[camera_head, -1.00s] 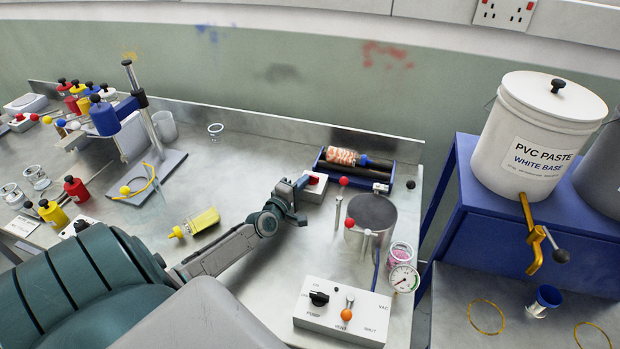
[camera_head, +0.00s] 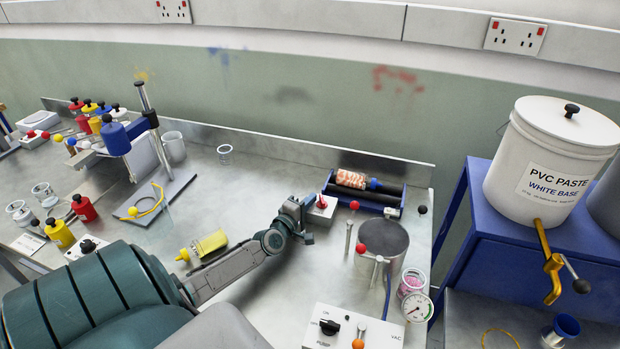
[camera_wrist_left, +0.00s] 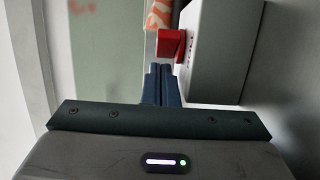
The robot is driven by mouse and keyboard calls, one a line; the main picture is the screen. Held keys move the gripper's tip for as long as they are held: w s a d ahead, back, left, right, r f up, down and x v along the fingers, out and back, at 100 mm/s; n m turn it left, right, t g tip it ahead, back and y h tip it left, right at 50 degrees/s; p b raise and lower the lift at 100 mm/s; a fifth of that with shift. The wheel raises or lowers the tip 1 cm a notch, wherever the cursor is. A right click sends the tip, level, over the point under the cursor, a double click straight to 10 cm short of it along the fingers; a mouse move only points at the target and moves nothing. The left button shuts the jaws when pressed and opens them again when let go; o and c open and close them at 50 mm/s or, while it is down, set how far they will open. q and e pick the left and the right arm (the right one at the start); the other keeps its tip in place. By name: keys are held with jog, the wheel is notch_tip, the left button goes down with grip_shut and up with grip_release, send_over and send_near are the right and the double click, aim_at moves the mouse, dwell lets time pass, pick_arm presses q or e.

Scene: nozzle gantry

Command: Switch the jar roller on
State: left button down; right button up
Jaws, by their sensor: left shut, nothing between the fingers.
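The jar roller (camera_head: 395,205) is a blue frame with dark rollers near the back of the bench. A jar with an orange-and-white pattern (camera_head: 351,179) lies on it. A white switch box (camera_head: 322,212) with a red switch (camera_head: 321,201) stands at its left end. My left gripper (camera_head: 306,214) is shut and empty, beside the box on its left. In the left wrist view, the shut fingertips (camera_wrist_left: 162,72) are right at the red switch (camera_wrist_left: 171,45); I cannot tell whether they touch. The white box (camera_wrist_left: 222,50) shows to the right. My right gripper is not in view.
A pressure gauge (camera_head: 418,307) and a control box (camera_head: 337,332) are nearer. A yellow bottle (camera_head: 207,243) lies left of my forearm. The bench behind the gripper is clear.

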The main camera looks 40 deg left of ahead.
pick_arm(q)
jog(key=shift+s, duration=0.35)
jog(key=s, duration=0.3)
jog(key=s+d, duration=0.1)
jog(key=s, duration=0.5)
jog(key=shift+d+f, duration=0.1)
jog(key=shift+d, duration=0.2)
jog(key=shift+s+d, duration=0.1)
jog(key=shift+s, duration=0.4)
